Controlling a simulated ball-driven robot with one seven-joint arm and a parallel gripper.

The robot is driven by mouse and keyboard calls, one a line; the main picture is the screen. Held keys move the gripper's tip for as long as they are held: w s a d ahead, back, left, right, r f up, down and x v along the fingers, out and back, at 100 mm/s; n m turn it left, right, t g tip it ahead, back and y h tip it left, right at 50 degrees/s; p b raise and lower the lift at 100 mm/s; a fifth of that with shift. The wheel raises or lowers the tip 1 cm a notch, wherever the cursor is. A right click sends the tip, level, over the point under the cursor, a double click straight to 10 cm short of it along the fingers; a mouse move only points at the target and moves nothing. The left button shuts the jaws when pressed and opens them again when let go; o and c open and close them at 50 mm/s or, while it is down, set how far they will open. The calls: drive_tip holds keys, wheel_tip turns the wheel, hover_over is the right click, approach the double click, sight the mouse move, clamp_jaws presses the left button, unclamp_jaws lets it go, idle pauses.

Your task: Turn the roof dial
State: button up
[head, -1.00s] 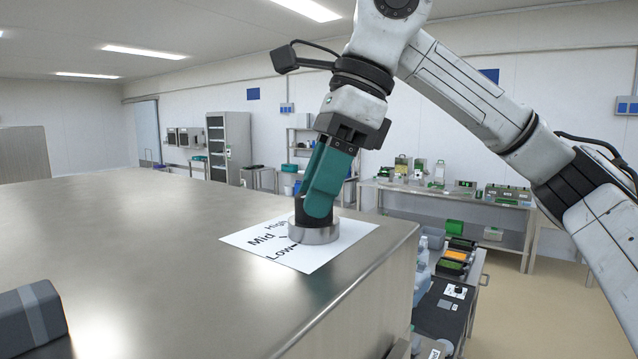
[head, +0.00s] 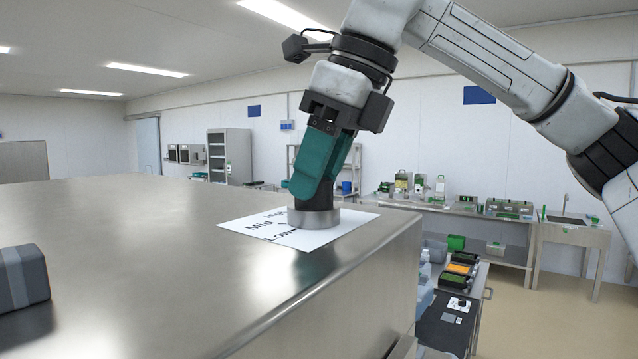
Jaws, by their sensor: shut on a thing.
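The roof dial (head: 313,217) is a round steel base with a black knob, standing on a white label sheet (head: 352,228) on the machine's steel roof. The sheet carries the words Mid and Low, and a third word partly hidden behind the dial and gripper. My gripper (head: 314,196), with teal fingers, points down from above and is shut on the dial's black knob. The fingers hide much of the knob, and I cannot tell clearly which word the dial's mark faces.
The steel roof (head: 130,240) is broad and mostly clear, ending at a right edge close to the label. A grey block (head: 22,277) sits at the roof's left front. Beyond the right edge are a low cart with trays (head: 455,280) and a wall bench with equipment (head: 465,211).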

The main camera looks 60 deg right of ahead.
drive_tip(key=shift+m+h+b, duration=0.5)
drive_tip(key=shift+m, duration=0.6)
drive_tip(key=o, duration=1.1)
drive_tip(key=shift+c, duration=0.2)
drive_tip(key=p+v, duration=0.5)
drive_tip(key=v, duration=0.5)
drive_tip(key=shift+s+r+p, duration=0.2)
drive_tip(key=shift+r+p, duration=0.15)
drive_tip(key=shift+s, duration=0.1)
